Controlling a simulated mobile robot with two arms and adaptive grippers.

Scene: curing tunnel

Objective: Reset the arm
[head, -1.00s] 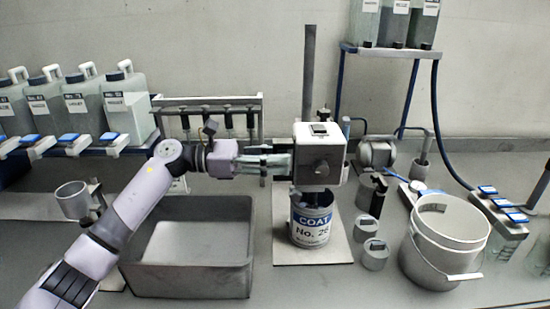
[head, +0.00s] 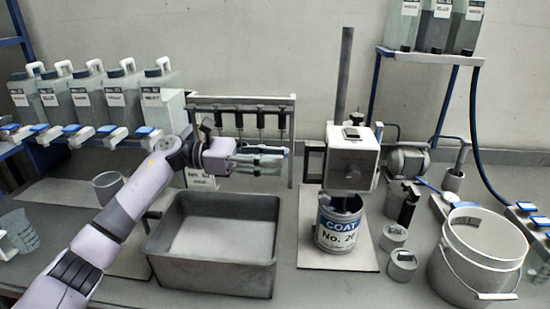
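My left gripper (head: 286,156) reaches in from the left at mid-height, above the back of the grey tray. Its fingers point right toward the mixer head (head: 352,155), with a clear gap between them. The fingers lie close together in this view, and I cannot tell whether they are open or shut. I see nothing held between them. My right gripper is not in view.
The grey tray (head: 215,272) stands below my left arm. A white bucket (head: 478,265) and small grey weights (head: 402,266) stand at right. Several labelled jugs (head: 160,100) line the back left. A rack (head: 240,101) stands behind the gripper.

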